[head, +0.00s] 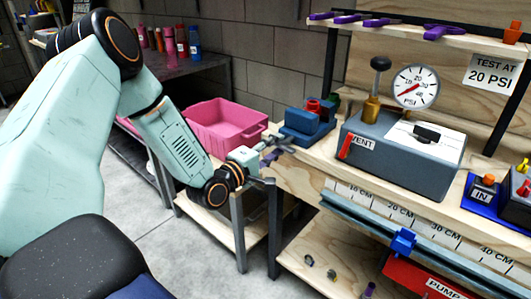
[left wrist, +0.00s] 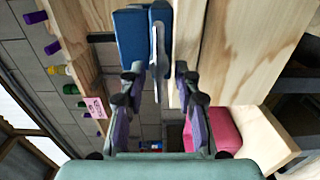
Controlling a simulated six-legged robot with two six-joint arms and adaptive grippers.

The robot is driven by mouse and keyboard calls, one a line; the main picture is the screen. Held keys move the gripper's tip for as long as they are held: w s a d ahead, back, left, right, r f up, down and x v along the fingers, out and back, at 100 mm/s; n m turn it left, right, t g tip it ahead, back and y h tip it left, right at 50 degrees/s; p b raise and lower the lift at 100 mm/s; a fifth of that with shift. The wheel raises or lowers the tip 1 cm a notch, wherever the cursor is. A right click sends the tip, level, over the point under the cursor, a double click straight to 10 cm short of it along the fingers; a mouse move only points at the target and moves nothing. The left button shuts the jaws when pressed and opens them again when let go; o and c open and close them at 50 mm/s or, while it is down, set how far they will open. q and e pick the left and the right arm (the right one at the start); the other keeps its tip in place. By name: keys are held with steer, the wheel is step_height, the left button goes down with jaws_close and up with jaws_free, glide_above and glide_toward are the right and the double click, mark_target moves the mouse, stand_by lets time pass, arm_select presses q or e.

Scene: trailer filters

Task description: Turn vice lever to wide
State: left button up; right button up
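The blue vice (head: 303,128) stands at the left end of the wooden bench, with a red part between its jaws and a green part behind. In the left wrist view, two blue blocks of the vice (left wrist: 131,38) lie ahead of my fingers. A thin grey-blue bar (left wrist: 157,62), possibly the lever, points toward the gap between them. My left gripper (head: 277,152) is just in front of and left of the vice. Its purple-grey fingers (left wrist: 160,82) are apart, with nothing clearly held. Whether a finger touches the vice cannot be told. My right gripper is out of view.
A pink bin (head: 215,128) sits left of the bench. A grey box with a VENT lever (head: 400,158) and a pressure gauge (head: 415,87) stand right of the vice. Purple tools (head: 375,20) rest on the shelf above. A blue rail (head: 370,222) runs along the bench front.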

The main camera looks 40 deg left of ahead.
arm_select(q)
steer(key=s, duration=0.6)
steer(key=shift+a, duration=0.2)
steer(key=shift+s, duration=0.1)
stand_by(0.3)
steer(key=s+d+f+m+g, duration=0.5)
steer(key=f, duration=0.3)
steer(key=s+d+f+m+g, duration=0.5)
steer(key=f, duration=0.3)
steer(key=s+d+f+m+g, duration=0.1)
steer(key=s+f+m+g, duration=0.1)
steer(key=s, duration=0.5)
steer(key=s+d+f+m+g, duration=0.2)
steer(key=s+f+g, duration=0.1)
steer(key=s, duration=0.5)
steer(key=s+d+f+m+g+y, duration=0.1)
steer(key=s+f+m+g, duration=0.1)
steer(key=s, duration=0.5)
steer(key=shift+s+d+f+m+g+p, duration=0.3)
steer(key=shift+f+m+g+p, duration=0.15)
steer(key=shift+f, duration=0.35)
